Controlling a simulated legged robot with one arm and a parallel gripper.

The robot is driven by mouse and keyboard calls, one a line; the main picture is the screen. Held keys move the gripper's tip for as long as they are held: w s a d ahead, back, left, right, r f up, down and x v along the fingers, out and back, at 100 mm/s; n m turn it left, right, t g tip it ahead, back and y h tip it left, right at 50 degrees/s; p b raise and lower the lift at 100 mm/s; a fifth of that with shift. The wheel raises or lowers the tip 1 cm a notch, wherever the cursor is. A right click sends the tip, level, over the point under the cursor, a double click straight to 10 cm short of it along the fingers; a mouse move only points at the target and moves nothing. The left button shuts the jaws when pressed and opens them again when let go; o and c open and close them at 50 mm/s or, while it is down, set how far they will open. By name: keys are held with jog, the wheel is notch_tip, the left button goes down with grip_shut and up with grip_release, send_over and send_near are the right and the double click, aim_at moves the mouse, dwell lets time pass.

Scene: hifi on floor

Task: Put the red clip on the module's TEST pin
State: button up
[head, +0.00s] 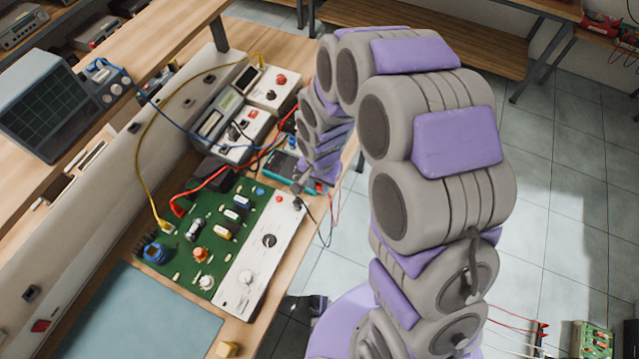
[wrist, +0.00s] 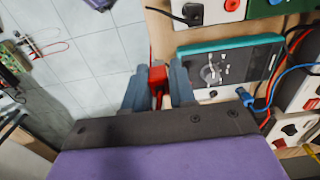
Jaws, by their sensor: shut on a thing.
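My gripper (wrist: 158,80) is shut on the red clip (wrist: 158,75), which shows between the two grey fingers in the wrist view. In the head view my gripper (head: 299,184) is low beside the right end of the module, and the clip in it cannot be made out. The module is a green circuit board (head: 222,222) with a white front panel (head: 262,250) carrying knobs and a red button. Part of its white panel (wrist: 212,13) shows at the top of the wrist view, apart from the clip. I cannot pick out the TEST pin.
A teal-edged meter (wrist: 230,62) lies just right of my fingers in the wrist view, with a blue plug (wrist: 246,98) at its edge. Red and yellow (head: 144,125) leads cross the bench. A blue mat (head: 135,315) lies left of the module. Tiled floor lies beyond the bench edge.

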jog(key=shift+r+p, duration=0.5)
jog(key=shift+r, duration=0.95)
jog(key=shift+w+a, duration=0.1)
